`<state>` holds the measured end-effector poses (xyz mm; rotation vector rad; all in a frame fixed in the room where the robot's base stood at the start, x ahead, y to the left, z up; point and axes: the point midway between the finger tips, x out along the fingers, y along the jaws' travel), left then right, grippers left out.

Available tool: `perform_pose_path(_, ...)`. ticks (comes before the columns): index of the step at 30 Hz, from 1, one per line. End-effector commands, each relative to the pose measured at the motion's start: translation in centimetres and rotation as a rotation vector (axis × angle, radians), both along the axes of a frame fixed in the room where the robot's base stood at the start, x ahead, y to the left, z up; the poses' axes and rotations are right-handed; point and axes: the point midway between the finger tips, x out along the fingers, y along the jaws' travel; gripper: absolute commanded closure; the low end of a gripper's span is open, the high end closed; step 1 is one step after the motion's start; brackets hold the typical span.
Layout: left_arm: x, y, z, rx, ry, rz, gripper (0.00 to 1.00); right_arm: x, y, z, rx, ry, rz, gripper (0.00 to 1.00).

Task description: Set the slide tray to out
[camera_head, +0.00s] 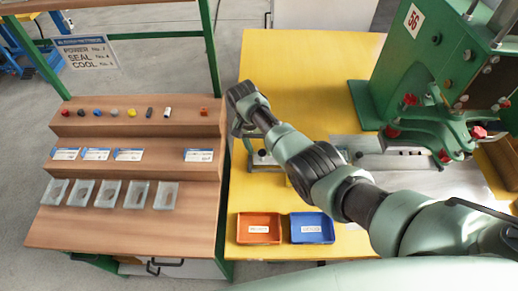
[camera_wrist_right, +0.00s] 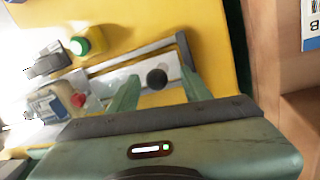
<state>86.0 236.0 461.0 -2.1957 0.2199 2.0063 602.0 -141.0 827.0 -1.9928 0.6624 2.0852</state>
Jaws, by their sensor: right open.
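The slide tray is a pale grey metal plate with a bar across its end. In the right wrist view its plate (camera_wrist_right: 117,82) lies on the yellow table, with a round black knob (camera_wrist_right: 157,79) at this end. In the head view the tray's end bar (camera_head: 264,160) shows left of my right arm, which hides much of the middle. My right gripper (camera_wrist_right: 160,76) is open, its two fingers on either side of the knob in the picture; I cannot tell whether they touch it. In the head view the gripper (camera_head: 244,128) shows small. My left gripper is not in view.
A green press (camera_head: 425,70) with red knobs stands at the right. An orange bin (camera_head: 259,240) and a blue bin (camera_head: 312,240) are at the table's front. A wooden bench (camera_head: 130,225) with small parts stands left.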

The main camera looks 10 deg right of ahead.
Motion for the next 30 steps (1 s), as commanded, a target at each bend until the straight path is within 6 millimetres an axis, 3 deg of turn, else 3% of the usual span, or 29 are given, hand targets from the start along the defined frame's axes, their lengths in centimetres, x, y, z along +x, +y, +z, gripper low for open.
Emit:
perform_pose_path(6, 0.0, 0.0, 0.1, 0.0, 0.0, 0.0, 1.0, 0.5, 0.9, 3.8, 0.003, -0.006, 0.003, 0.51)
perform_pose_path(12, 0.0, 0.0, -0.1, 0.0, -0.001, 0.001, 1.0, 0.7, 1.4, 6.3, 0.001, -0.004, 0.004, 0.51)
perform_pose_path(30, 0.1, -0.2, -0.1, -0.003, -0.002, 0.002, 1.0, 0.7, 1.5, 6.9, 0.001, -0.002, 0.002, 0.51)
